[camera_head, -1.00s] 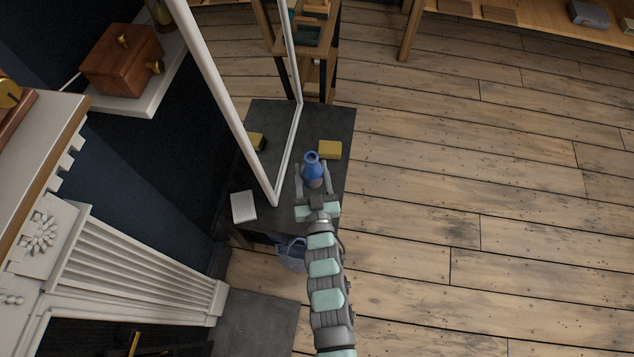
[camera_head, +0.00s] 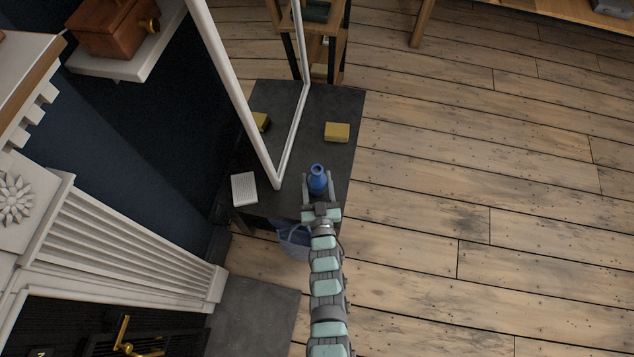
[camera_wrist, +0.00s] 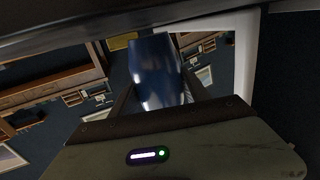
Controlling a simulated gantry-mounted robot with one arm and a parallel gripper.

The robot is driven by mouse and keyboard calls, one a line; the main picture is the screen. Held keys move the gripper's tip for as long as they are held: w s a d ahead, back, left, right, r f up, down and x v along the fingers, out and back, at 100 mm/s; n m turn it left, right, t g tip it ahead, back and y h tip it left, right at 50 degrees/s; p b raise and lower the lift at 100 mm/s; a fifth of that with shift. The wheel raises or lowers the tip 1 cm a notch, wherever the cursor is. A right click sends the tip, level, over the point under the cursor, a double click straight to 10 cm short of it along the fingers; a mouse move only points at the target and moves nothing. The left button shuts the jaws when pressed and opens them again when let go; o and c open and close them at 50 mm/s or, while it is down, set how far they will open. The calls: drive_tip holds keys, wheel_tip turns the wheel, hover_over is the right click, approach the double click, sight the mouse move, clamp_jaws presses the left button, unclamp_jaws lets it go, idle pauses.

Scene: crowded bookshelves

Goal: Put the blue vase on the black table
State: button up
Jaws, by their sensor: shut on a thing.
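The blue vase (camera_head: 317,179) is upright between the fingers of my gripper (camera_head: 319,186), which is shut on it. In the head view it overlaps the near part of the black table (camera_head: 325,105); I cannot tell whether its base touches the top. In the wrist view the vase (camera_wrist: 156,72) fills the space between the fingers of my gripper (camera_wrist: 158,92), and its lower end is hidden behind the gripper body.
A yellow block (camera_head: 337,132) lies on the table beyond the vase. A white-framed mirror (camera_head: 236,95) stands on the table's left. A white box (camera_head: 244,188) sits at its near left corner. A blue basket (camera_head: 294,236) is below the near edge. A shelf unit (camera_head: 338,45) stands behind.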

drive_tip(key=shift+f, duration=0.35)
drive_tip(key=shift+f, duration=0.2)
drive_tip(key=o, duration=1.7)
drive_tip(key=shift+r, duration=0.1)
drive_tip(key=shift+c, duration=0.2)
